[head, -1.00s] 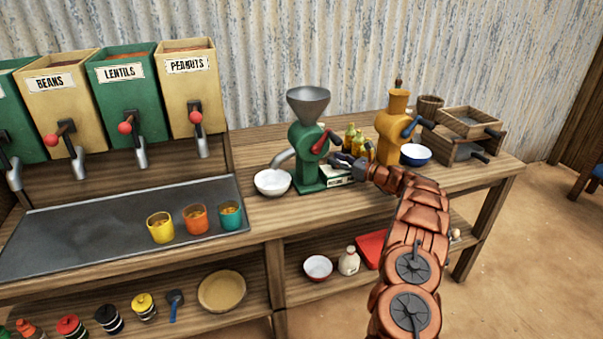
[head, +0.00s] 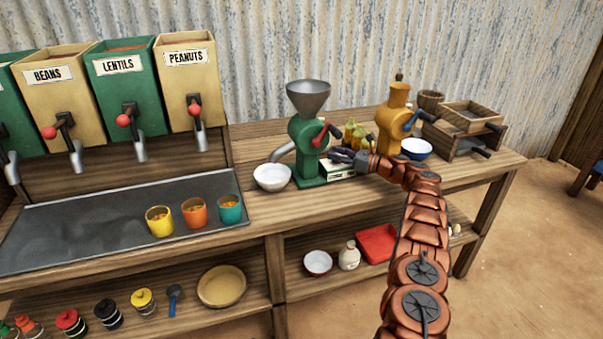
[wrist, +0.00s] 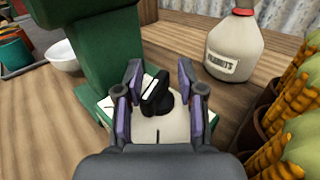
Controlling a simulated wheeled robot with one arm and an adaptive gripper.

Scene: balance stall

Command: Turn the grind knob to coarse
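The green grinder (head: 305,150), with a grey funnel and a red crank handle, stands on the counter in the head view. In the wrist view, its black grind knob (wrist: 157,95) has a pale stripe on top and sits over a pale plate (wrist: 145,130) at the grinder's foot. The stripe runs at a slant, and a dark mark shows on the plate below the knob. My gripper (wrist: 160,90) is open, with one finger on each side of the knob and gaps visible. In the head view my gripper (head: 340,155) hides the knob.
A white bowl (head: 272,177) stands left of the grinder. A yellow-orange grinder (head: 393,130) and a blue bowl (head: 416,149) stand further right.

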